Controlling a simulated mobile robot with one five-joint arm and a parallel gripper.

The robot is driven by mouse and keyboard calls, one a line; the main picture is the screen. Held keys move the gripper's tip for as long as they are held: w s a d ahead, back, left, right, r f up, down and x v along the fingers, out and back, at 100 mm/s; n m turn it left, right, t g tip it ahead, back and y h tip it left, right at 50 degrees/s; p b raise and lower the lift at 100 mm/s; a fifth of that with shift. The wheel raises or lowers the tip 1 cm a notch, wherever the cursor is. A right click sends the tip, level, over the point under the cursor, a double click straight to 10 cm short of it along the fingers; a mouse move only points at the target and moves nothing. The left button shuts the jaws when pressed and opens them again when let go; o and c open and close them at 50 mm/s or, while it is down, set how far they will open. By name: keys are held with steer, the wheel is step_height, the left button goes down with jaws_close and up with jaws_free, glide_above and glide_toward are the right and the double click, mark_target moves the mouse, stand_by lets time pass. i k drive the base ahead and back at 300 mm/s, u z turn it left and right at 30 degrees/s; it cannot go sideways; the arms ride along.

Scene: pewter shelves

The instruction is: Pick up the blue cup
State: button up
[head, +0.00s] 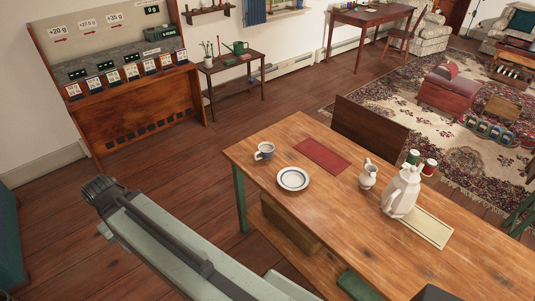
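My arm reaches in from the bottom edge toward the left, over the floor beside the table. No gripper fingers show in the head view. Nothing covers the cup.
The table also holds a red mat (322,156), a small white jug (368,174), and a large pale pitcher (402,192) farther right. A chair back (370,130) stands behind the table. Wooden floor (165,180) is free left of the table.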

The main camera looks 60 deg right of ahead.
mark_target(266, 149)
steer(key=u, duration=0.1)
steer(key=i, duration=0.95)
steer(key=z, duration=0.1)
